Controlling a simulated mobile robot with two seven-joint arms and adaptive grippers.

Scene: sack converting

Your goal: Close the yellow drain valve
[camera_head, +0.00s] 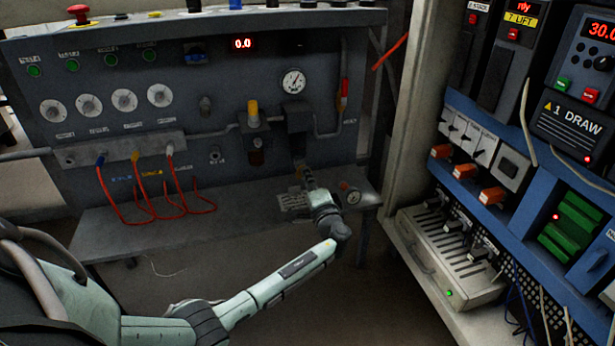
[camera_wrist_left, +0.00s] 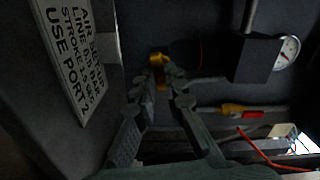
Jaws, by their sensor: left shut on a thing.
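A small yellow drain valve (camera_wrist_left: 158,68) shows in the left wrist view, low on the dark panel, between the fingertips of my left gripper (camera_wrist_left: 162,86). The fingers are closed in on it and seem to touch its sides. In the head view, my left arm reaches across to the panel's lower middle, and the left gripper (camera_head: 305,178) is below the grey block under the gauge. There the valve is mostly hidden by the gripper. How far the valve is turned cannot be made out. My right gripper is not in view.
A dial gauge (camera_head: 293,81), a yellow-topped regulator (camera_head: 252,112) and a red-handled valve (camera_head: 344,92) are on the panel near the gripper. A printed label plate (camera_wrist_left: 72,50) is close beside the fingers. A tall control cabinet (camera_head: 530,130) bounds the right.

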